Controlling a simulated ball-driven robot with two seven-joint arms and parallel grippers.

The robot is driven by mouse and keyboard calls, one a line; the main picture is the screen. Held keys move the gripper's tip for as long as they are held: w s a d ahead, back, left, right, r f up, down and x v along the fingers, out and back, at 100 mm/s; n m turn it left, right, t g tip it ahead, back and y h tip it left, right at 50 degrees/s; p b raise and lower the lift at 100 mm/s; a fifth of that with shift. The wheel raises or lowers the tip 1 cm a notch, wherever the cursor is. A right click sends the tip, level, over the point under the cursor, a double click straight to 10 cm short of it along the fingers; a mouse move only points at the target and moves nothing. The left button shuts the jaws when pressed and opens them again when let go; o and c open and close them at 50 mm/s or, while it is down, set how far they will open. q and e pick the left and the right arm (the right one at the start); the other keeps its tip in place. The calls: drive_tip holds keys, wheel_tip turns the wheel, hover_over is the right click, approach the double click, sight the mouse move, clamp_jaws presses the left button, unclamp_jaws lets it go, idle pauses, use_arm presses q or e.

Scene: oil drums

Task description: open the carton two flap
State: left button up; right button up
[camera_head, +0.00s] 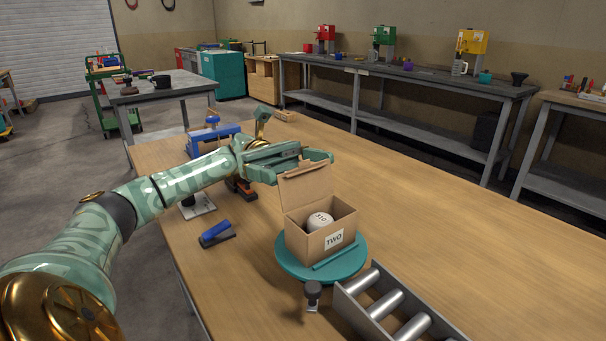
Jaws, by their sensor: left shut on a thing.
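The carton two (305,246) is a brown cardboard box with a white label reading TWO on its front. It stands on a round teal turntable (291,264). Its flap (306,187) is raised and stands up at the back left side. A pale round object (319,221) with dark markings sits inside the carton. My left gripper (318,157), green, reaches in from the left and is shut at the flap's upper edge. The exact grip on the flap is partly hidden. My right gripper is not in view.
A roller conveyor (352,301) lies at the front right, with a dark knob (313,290) beside the turntable. A blue-handled tool (216,233) lies left of the carton. A blue tool (209,139) stands behind my left arm. The wooden table (440,221) is clear on the right.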

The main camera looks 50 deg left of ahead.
use_arm(q)
drive_tip(key=shift+f, duration=0.25)
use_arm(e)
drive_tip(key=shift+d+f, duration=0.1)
use_arm(q)
drive_tip(key=o, duration=0.7)
drive_tip(key=shift+r, duration=0.2)
drive_tip(key=shift+s+d+r+p, duration=1.45)
drive_tip(key=shift+s+r+p, duration=0.35)
drive_tip(key=shift+r+p, duration=0.25)
drive_tip(key=shift+s+d+r+p, duration=1.5)
drive_tip(key=shift+s+r+p, duration=0.3)
drive_tip(key=shift+r, duration=0.35)
drive_tip(key=shift+s+d+r+p, duration=1.45)
drive_tip(key=shift+s+r+p, duration=0.3)
drive_tip(key=shift+r+p, duration=0.3)
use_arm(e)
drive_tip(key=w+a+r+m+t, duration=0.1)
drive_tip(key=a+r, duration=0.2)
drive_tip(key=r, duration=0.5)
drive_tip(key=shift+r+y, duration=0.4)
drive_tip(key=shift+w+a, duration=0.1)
